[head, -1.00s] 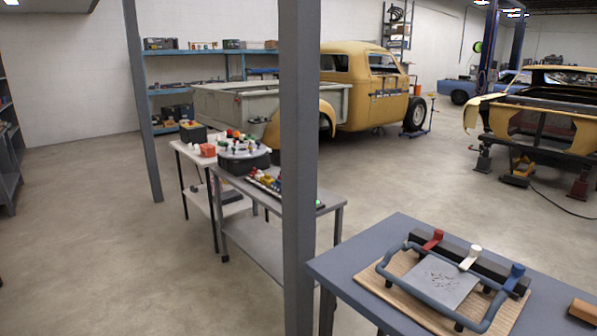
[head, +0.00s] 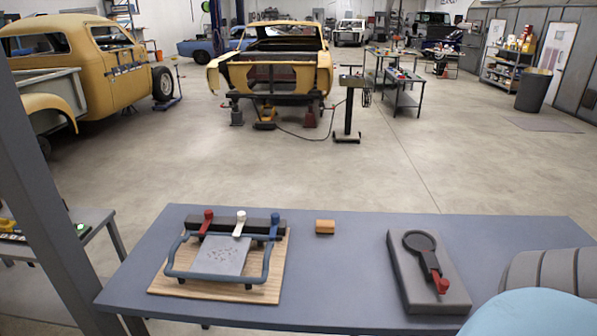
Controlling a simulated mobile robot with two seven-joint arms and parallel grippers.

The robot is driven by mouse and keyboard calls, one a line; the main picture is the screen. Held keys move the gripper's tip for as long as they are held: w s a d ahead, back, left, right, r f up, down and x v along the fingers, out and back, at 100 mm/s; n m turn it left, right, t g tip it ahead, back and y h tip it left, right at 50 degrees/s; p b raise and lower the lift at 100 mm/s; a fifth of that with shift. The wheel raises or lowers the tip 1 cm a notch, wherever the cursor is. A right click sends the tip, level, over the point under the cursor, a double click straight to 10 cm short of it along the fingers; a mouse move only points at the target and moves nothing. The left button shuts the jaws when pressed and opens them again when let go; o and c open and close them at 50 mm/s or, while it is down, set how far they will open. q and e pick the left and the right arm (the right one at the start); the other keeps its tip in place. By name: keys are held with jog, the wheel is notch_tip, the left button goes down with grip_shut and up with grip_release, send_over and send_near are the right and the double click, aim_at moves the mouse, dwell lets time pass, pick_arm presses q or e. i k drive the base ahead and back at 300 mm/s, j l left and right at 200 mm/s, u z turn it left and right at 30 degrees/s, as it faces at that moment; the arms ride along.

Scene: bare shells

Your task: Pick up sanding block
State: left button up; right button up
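A small orange-brown block (head: 325,227), which looks like the sanding block, lies on the blue-grey table (head: 340,280) near its far edge. It sits between a wooden board with a clamp frame on the left and a grey slab on the right. Nothing touches it. Neither of my grippers shows in the head view.
The wooden board (head: 165,281) carries a blue tubular frame (head: 177,257) with red, white and blue handles. The grey slab (head: 437,298) bears a dark round-headed tool (head: 420,243). A grey ribbed object (head: 545,268) and a light blue rounded shape (head: 530,315) fill the right corner. A post (head: 50,200) stands left.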

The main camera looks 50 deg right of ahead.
aim_at(323, 226)
jog(key=z, duration=1.55)
